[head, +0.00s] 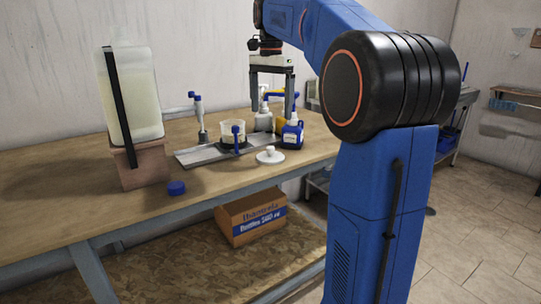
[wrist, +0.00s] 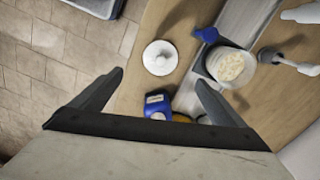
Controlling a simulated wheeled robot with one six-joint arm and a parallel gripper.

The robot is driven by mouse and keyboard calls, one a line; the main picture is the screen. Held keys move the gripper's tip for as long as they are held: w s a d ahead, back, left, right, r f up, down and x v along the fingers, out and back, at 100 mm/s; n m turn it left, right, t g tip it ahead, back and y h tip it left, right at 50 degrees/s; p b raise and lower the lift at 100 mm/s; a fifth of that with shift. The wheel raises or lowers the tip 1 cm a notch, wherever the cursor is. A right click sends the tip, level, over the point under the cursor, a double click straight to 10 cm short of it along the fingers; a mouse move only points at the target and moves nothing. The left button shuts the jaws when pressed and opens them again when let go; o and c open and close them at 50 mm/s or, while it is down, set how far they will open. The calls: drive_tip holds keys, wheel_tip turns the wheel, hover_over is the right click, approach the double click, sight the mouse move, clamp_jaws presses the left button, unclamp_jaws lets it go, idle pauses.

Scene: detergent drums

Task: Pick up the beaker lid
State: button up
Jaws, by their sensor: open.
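The beaker lid is a white disc with a round knob (head: 270,156), lying on the wooden table near its front edge, right of the beaker. In the wrist view the lid (wrist: 160,57) shows ahead of the jaws, between their lines and apart from both. My gripper (head: 271,112) hangs above the table with its fingers pointing down; its jaws (wrist: 158,80) are open and empty. The beaker (head: 233,133) is a clear cup of pale contents with a blue handle, standing on a grey metal plate (head: 195,156). It also shows in the wrist view (wrist: 230,66).
A blue bottle with a white label (head: 292,132) stands close right of the lid, with a white pump bottle (head: 264,118) behind. A large drum (head: 131,90) on a block (head: 140,163) and a blue cap (head: 177,188) are left. The table front is mostly clear.

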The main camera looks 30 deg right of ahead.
sight(270, 147)
wheel_tip(270, 147, down, 14)
drive_tip(key=c, duration=1.1)
